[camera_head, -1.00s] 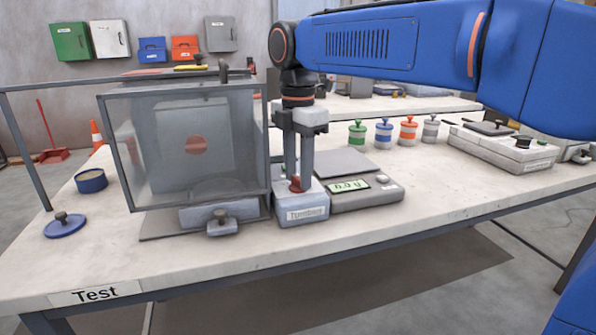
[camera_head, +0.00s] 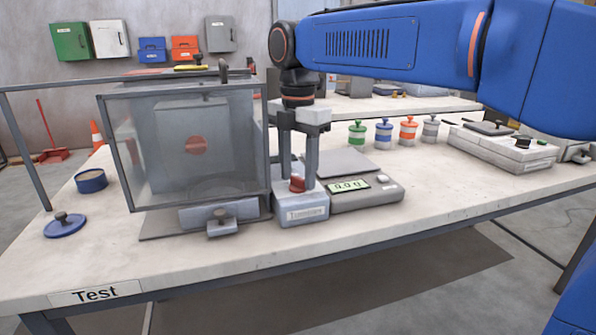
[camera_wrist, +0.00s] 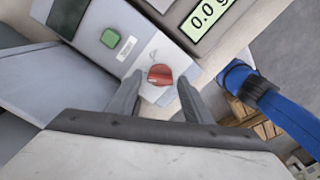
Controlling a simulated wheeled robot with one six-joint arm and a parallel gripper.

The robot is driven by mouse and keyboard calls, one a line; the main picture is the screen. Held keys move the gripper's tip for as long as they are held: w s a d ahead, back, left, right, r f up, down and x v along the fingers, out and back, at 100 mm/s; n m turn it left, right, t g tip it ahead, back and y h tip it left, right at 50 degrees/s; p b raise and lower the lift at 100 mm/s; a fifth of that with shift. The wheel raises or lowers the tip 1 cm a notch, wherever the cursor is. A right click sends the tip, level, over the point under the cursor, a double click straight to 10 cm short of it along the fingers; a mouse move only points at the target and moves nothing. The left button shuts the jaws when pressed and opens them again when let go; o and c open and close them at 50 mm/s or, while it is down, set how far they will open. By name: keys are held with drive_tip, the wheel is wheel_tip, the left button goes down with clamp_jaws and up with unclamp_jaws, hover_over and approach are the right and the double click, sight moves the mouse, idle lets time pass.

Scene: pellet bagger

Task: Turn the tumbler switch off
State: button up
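The tumbler switch is a red knob (camera_head: 297,183) on a small grey box (camera_head: 303,210) labelled "Tumbler". The box stands on the bench between the clear-walled tumbler cabinet and the scale. The red knob also shows in the wrist view (camera_wrist: 160,74), next to pale markings that are too small to read. My gripper (camera_head: 298,174) points down over the box. Its two fingers stand apart, one on each side of the knob, with gaps visible in the wrist view (camera_wrist: 160,79). The gripper holds nothing.
The tumbler cabinet (camera_head: 112,150) stands close on the left. A scale (camera_head: 375,197) reading about 0.0 g adjoins the box on the right. A green button (camera_wrist: 110,38) shows near the knob. Several colored jars (camera_head: 383,133) stand behind.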

sight(298, 178)
idle(0.3)
wheel_tip(298, 178, up, 17)
drive_tip(key=shift+r, duration=0.2)
idle(0.4)
drive_tip(key=s+d+f+m+t, duration=0.1)
drive_tip(key=s+d+f+m, duration=0.3)
drive_tip(key=d+f+m, duration=0.3)
drive_tip(key=s+d+f+m+t, duration=0.1)
drive_tip(key=s+d+f+m, duration=0.2)
drive_tip(key=d+f+m, duration=0.5)
drive_tip(key=s+d+f+m+t, duration=0.1)
drive_tip(key=s+d+f+m, duration=0.5)
drive_tip(key=f, duration=0.5)
drive_tip(key=s+d+f+m+t, duration=0.1)
drive_tip(key=s+d+f+m, duration=0.5)
drive_tip(key=s+f, duration=0.2)
wheel_tip(298, 178, down, 3)
drive_tip(key=shift+d+r+t, duration=0.1)
drive_tip(key=shift+d+t, duration=0.25)
drive_tip(key=shift+t, duration=0.05)
